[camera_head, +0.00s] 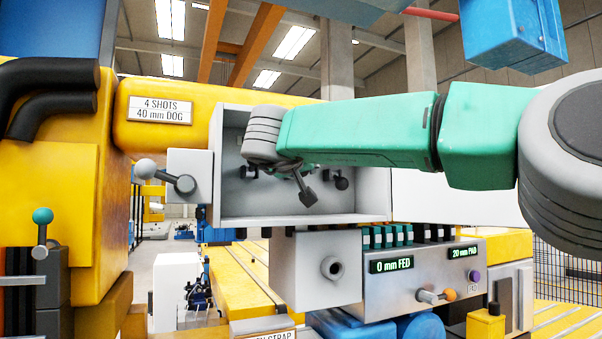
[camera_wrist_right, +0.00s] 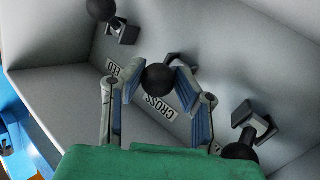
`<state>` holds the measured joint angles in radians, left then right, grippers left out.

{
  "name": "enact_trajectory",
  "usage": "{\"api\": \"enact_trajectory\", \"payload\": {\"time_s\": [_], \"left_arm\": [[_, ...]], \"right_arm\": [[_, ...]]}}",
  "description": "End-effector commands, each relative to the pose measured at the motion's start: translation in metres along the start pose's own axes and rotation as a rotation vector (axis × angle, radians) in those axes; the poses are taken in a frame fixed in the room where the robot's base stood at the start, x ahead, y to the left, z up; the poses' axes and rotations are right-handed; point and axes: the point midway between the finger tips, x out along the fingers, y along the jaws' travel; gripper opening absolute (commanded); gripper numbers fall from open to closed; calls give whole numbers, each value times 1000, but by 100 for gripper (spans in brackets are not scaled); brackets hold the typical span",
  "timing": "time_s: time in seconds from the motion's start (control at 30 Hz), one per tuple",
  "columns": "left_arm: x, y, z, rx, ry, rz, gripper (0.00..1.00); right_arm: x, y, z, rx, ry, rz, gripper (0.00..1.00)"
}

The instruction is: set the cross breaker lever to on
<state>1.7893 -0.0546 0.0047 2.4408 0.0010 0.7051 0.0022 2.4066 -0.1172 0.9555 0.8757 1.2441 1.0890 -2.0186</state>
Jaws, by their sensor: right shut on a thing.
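The cross breaker lever (camera_wrist_right: 158,77) ends in a black ball knob beside a label reading CROSS in the right wrist view. My right gripper (camera_wrist_right: 162,82) is shut on this knob, with a finger on each side. The lever's base is partly hidden behind the knob and fingers. In the head view my right gripper (camera_head: 295,172) reaches into the open grey box (camera_head: 300,208), and the cross lever cannot be made out clearly. My left gripper is not in view.
Another black-knobbed lever (camera_wrist_right: 101,10) is at the upper left of the wrist view, and one (camera_wrist_right: 240,152) is at the lower right, close to my gripper. The box walls surround the gripper. A panel (camera_head: 420,275) with displays stands below the box.

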Motion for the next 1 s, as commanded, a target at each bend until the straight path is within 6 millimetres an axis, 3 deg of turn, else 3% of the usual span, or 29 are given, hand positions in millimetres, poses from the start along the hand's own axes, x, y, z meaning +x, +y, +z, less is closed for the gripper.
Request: {"api": "enact_trajectory", "payload": {"time_s": [0.03,0.07,0.47,0.57,1.0], "left_arm": [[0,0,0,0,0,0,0],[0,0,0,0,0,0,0],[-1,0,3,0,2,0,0],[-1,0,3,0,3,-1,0],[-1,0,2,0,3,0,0]], "right_arm": [[-1,4,-6,5,11,4,37],[-1,4,-6,5,11,4,48],[-6,2,-3,3,6,1,48],[-17,2,-3,1,6,1,48],[-102,-2,-3,0,7,1,48]]}}
